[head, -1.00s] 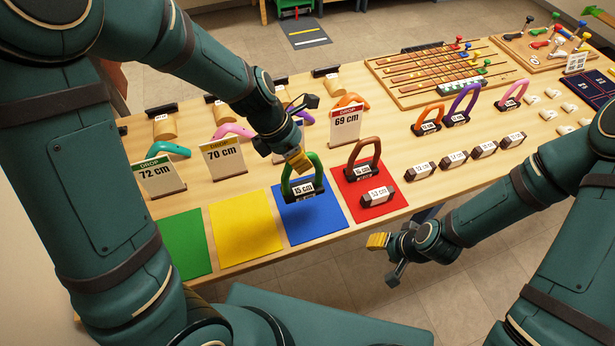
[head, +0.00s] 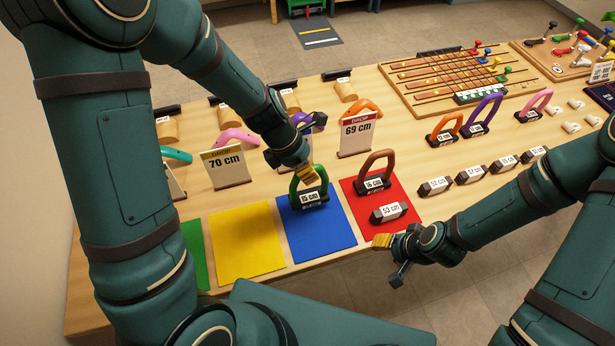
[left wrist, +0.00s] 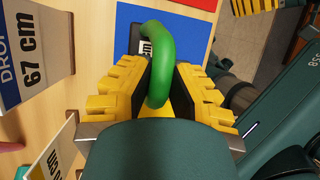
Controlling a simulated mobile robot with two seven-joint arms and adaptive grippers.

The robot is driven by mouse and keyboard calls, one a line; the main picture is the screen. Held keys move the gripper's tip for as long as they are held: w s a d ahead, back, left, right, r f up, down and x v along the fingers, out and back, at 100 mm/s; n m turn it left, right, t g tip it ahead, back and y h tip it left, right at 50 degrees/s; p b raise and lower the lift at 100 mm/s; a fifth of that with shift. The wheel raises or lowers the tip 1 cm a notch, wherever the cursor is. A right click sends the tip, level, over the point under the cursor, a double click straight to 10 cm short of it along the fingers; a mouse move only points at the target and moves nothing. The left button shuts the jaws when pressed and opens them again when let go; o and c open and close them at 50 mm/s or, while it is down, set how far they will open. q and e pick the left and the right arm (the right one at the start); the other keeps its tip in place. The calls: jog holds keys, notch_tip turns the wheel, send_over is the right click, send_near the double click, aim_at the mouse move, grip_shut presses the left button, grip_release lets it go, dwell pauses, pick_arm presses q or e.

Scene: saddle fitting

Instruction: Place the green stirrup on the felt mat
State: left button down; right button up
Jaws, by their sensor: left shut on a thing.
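The green stirrup (head: 295,185), a green loop on a dark base with a white label, stands upright at the far part of the blue felt mat (head: 325,230). I cannot tell whether its base touches the mat. My left gripper (head: 308,174) is shut on the top of the loop. In the left wrist view the green stirrup (left wrist: 158,45) passes between the yellow fingers of the left gripper (left wrist: 160,78), with the blue mat (left wrist: 190,38) behind. My right gripper (head: 388,255) hangs at the table's front edge, near the red mat; its opening is unclear.
A red mat (head: 356,212) with a brown stirrup (head: 376,162) and a labelled block (head: 388,212) lies right of the blue mat. A yellow mat (head: 245,245) lies empty on the left. A 69 cm sign (head: 357,132) and a 70 cm sign (head: 224,165) stand behind.

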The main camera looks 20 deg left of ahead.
pick_arm(q)
jog(key=shift+f, duration=1.2)
jog(key=shift+b, duration=0.3)
jog(key=c, duration=1)
grip_release()
jog(key=shift+f, duration=0.1)
jog(key=shift+c, duration=0.2)
